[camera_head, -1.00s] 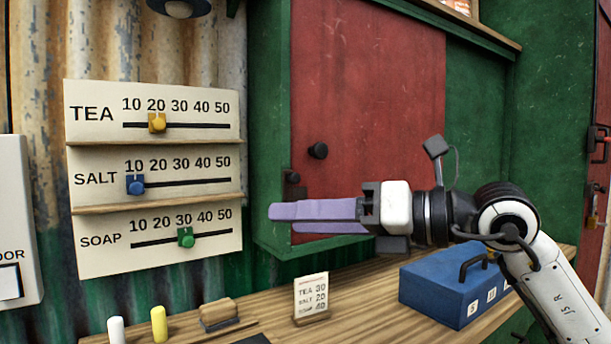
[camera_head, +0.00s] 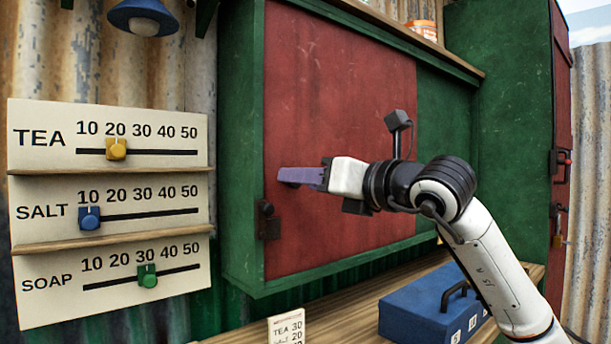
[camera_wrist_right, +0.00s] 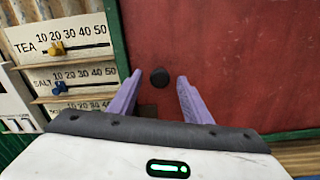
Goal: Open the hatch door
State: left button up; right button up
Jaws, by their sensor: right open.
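The hatch door (camera_head: 340,95) is a red panel set in a green frame, and it looks shut. Its round black knob (camera_wrist_right: 159,77) shows in the right wrist view, between and just beyond the two purple fingertips. In the head view the knob is hidden behind my right gripper (camera_head: 284,177). The right gripper (camera_wrist_right: 158,82) is open, its fingers pointing at the door, with nothing between them that I can see gripped. A dark latch (camera_head: 267,220) sits at the door's lower left edge. My left gripper is not in view.
A slider board (camera_head: 110,180) with TEA, SALT and SOAP scales is left of the hatch. A wooden counter (camera_head: 340,315) below bears a blue box (camera_head: 430,303) and a small price card (camera_head: 287,328). A blue lamp (camera_head: 143,17) hangs upper left.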

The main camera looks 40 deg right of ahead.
jog(key=shift+w, duration=0.3)
grip_shut()
